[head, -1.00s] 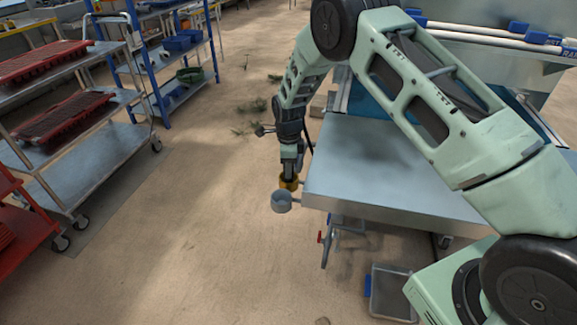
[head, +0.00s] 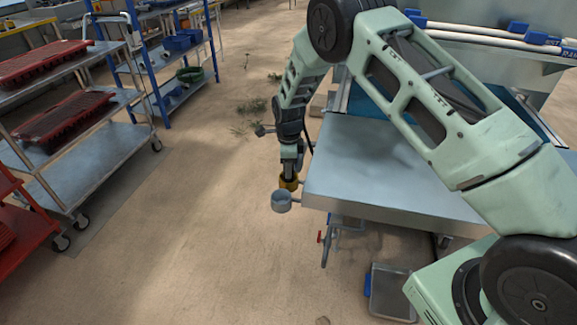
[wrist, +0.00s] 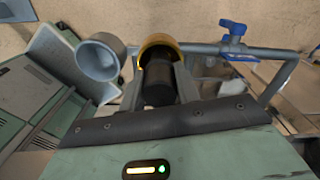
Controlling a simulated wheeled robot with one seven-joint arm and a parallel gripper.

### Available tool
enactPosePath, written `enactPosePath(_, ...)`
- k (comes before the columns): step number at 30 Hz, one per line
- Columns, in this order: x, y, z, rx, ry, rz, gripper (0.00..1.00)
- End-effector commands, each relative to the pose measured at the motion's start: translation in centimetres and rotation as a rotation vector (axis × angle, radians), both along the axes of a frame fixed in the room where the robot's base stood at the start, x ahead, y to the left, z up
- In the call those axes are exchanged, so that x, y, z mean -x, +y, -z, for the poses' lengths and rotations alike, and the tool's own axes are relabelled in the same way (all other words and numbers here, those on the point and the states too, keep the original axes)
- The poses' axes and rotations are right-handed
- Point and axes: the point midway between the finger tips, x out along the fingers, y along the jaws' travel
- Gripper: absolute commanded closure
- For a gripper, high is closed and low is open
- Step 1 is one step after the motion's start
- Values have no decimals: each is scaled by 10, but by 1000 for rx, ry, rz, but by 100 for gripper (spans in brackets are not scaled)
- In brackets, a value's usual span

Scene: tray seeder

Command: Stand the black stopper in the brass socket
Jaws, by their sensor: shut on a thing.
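The black stopper (wrist: 158,88) is held between the two fingers of my gripper (wrist: 160,82) in the wrist view. The yellow brass socket (wrist: 160,41) is at the stopper's far end, and its rim curves around that end in the picture. I cannot tell how deep the stopper is in the socket. In the head view, my gripper (head: 290,169) points down just above the brass socket (head: 289,184), which is off the left edge of the metal table. The stopper's lower end is hard to make out there.
A grey cup (head: 282,202) sits close beside the brass socket and also shows in the wrist view (wrist: 99,58). The metal table (head: 385,165) is to the right. A blue-handled valve (wrist: 233,28) and pipe are near the socket. Open floor lies left.

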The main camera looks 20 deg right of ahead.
Motion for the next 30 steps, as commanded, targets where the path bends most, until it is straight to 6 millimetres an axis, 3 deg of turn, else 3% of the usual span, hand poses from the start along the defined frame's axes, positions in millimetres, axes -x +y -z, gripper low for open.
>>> enactPosePath(23, 0, 0, 13, 0, 0, 0, 91)
enactPosePath(24, 0, 0, 13, 0, 0, 0, 65)
enactPosePath(25, 0, 0, 13, 0, 0, 0, 59)
enactPosePath(30, 0, 0, 13, 0, 0, 0, 59)
